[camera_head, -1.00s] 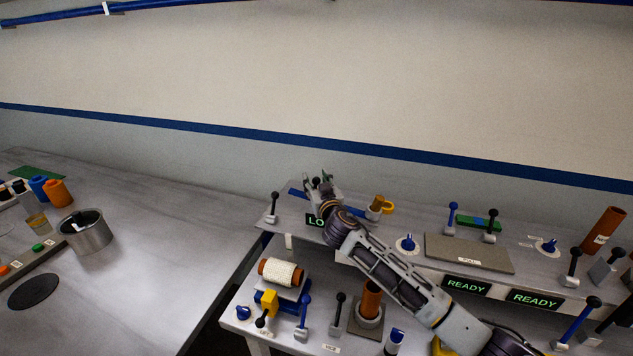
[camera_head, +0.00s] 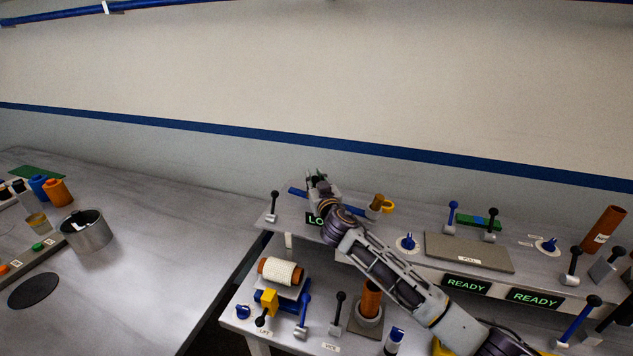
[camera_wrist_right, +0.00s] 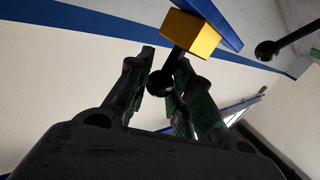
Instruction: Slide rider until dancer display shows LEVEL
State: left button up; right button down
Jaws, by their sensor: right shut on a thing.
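The rider is a yellow block (camera_wrist_right: 191,34) with a black ball-ended stem, on a blue rail (camera_wrist_right: 222,24) in the right wrist view. My right gripper (camera_wrist_right: 164,72) is shut on the rider's black stem and ball. In the head view, the right gripper (camera_head: 314,180) is at the back shelf over the blue rail (camera_head: 297,191), and it hides the rider. The dancer display (camera_head: 315,220) shows green letters starting "LO"; my right arm covers the rest. My left gripper is not in view.
A black-knobbed lever (camera_head: 273,206) stands left of the gripper. A brown piece with a yellow-orange ring (camera_head: 384,206) stands to its right. The spool (camera_head: 281,271) and several levers are on the lower shelf. A metal pot (camera_head: 86,232) stands on the left table.

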jog(key=shift+w+a+r+b, duration=0.15)
jog(key=shift+w+a+b, duration=0.15)
jog(key=shift+a+b, duration=0.35)
jog(key=shift+w+a+r+b, duration=0.15)
jog(key=shift+w+a+b, duration=0.15)
jog(key=shift+a, duration=0.65)
jog(key=c, duration=1.2)
grip_release()
jog(key=shift+s, duration=0.2)
jog(key=v, duration=1.1)
jog(key=shift+s, duration=0.35)
jog(key=shift+d, duration=0.15)
